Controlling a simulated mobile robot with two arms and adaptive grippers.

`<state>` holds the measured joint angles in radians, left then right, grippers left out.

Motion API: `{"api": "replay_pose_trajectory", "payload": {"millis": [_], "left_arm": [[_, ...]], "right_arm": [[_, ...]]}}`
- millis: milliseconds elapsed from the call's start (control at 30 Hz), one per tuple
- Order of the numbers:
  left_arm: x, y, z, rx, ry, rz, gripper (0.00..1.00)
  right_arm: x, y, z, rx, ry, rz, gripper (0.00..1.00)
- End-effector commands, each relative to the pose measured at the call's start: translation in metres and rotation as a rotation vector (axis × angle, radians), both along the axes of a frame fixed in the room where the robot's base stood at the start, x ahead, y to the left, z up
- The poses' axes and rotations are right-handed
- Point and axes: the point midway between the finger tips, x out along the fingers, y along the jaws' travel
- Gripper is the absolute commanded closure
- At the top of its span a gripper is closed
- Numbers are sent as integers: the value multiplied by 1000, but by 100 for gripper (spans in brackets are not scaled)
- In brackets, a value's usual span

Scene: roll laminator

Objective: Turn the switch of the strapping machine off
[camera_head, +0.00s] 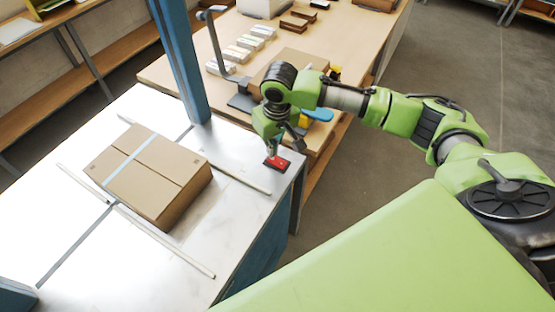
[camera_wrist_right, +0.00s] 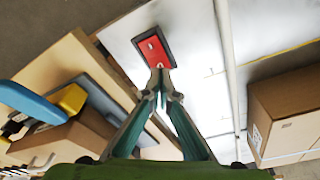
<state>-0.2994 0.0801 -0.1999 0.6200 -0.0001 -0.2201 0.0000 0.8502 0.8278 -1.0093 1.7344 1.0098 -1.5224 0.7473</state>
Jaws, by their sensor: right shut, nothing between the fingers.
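The strapping machine's metal top (camera_head: 110,255) fills the left of the head view. Its switch (camera_head: 277,163) is a small red rocker in a dark frame near the top's right corner. In the right wrist view the red switch (camera_wrist_right: 153,50) lies just beyond my fingertips. My right gripper (camera_head: 273,150) is shut and empty, pointing down at the switch. In the right wrist view its fingertips (camera_wrist_right: 160,80) overlap the switch's near edge; I cannot tell whether they touch it. My left gripper is not in view.
A cardboard box (camera_head: 150,175) with a pale strap lies on the machine top. A blue post (camera_head: 180,60) rises behind it. A wooden table (camera_head: 340,50) with several small items stands beyond. The floor (camera_head: 480,80) at the right is clear.

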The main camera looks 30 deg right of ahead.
Motion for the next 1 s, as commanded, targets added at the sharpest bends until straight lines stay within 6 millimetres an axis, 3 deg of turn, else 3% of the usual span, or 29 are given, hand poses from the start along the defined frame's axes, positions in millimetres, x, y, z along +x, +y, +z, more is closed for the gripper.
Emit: {"api": "replay_pose_trajectory", "payload": {"millis": [1000], "left_arm": [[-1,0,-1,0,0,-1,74]], "right_arm": [[0,0,-7,0,1,0,100]]}}
